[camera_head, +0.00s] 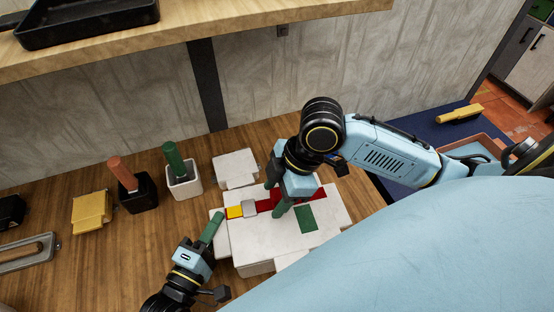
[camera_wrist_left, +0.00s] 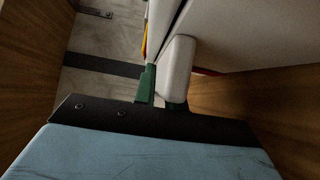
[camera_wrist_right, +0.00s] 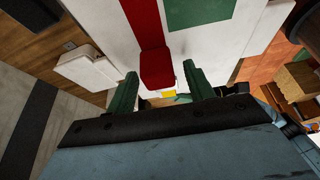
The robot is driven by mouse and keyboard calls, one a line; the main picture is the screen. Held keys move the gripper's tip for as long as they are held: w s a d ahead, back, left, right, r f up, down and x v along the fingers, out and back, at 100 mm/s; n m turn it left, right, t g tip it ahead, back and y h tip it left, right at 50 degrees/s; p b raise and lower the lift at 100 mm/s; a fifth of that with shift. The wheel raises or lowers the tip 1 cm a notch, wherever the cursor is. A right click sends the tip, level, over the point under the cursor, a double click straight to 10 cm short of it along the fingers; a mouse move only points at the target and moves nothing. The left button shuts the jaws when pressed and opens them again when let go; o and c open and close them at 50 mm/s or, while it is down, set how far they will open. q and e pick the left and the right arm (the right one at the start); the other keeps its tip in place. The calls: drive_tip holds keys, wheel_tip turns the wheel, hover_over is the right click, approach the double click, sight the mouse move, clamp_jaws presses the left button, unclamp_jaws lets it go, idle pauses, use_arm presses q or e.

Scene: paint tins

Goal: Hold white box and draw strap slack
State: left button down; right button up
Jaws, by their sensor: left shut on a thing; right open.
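The white box (camera_head: 253,245) lies on the wooden table with a green patch (camera_head: 306,219) on top. A red strap (camera_head: 264,206) runs across it, with a grey buckle (camera_head: 249,208) and a yellow piece (camera_head: 233,212) at its left end. My left gripper (camera_head: 211,229) is shut at the box's left side; in the left wrist view a white rounded tab (camera_wrist_left: 178,68) sits between its green fingers. My right gripper (camera_head: 277,190) is open over the box top. In the right wrist view the red strap's end (camera_wrist_right: 157,68) shows between and beyond its fingers, apparently not gripped.
A smaller white box (camera_head: 235,166) stands behind. To the left are a white cup with a green handle (camera_head: 173,158), a black cup with a red-brown handle (camera_head: 121,172) and a yellow block (camera_head: 91,212). A shelf with a black tray (camera_head: 85,22) overhangs the back left.

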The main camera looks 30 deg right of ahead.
use_arm(q)
drive_tip(key=shift+s+f, duration=0.1)
drive_tip(key=shift+f, duration=0.25)
use_arm(e)
drive_tip(key=v, duration=1.2)
use_arm(q)
drive_tip(key=c, duration=1.6)
unclamp_jaws()
drive_tip(key=shift+o, duration=1.1)
drive_tip(key=shift+r, duration=0.2)
drive_tip(key=v, duration=1.2)
drive_tip(key=shift+a, duration=0.1)
